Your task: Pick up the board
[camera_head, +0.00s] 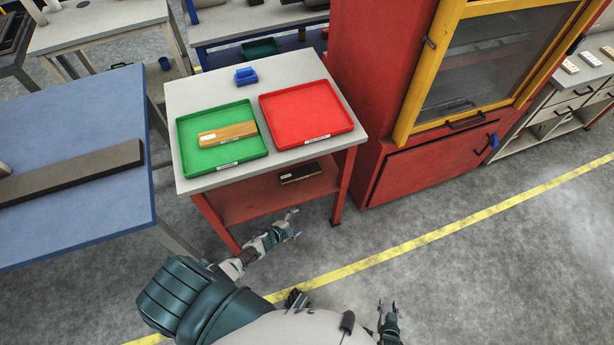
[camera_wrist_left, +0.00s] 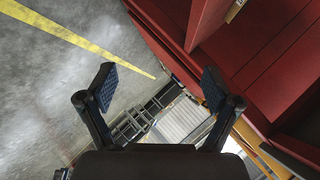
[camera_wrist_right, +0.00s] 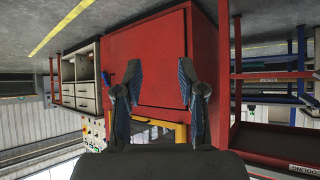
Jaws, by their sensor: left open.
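The board (camera_head: 227,134) is a tan wooden block with a white label at its left end. It lies flat in the green tray (camera_head: 194,160) on the grey-topped red table. My left gripper (camera_head: 293,223) is below the table top, in front of the table, apart from the board. In the left wrist view its fingers (camera_wrist_left: 160,85) are spread with nothing between them. My right gripper (camera_head: 388,308) is low over the floor at the bottom, far from the table. In the right wrist view its fingers (camera_wrist_right: 158,85) are apart and empty.
A red tray (camera_head: 342,124) sits right of the green one and looks empty. A blue object (camera_head: 246,76) stands behind the trays. A dark block (camera_head: 300,173) lies on the lower shelf. A red cabinet (camera_head: 425,165) stands at right, and a blue table (camera_head: 70,120) at left.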

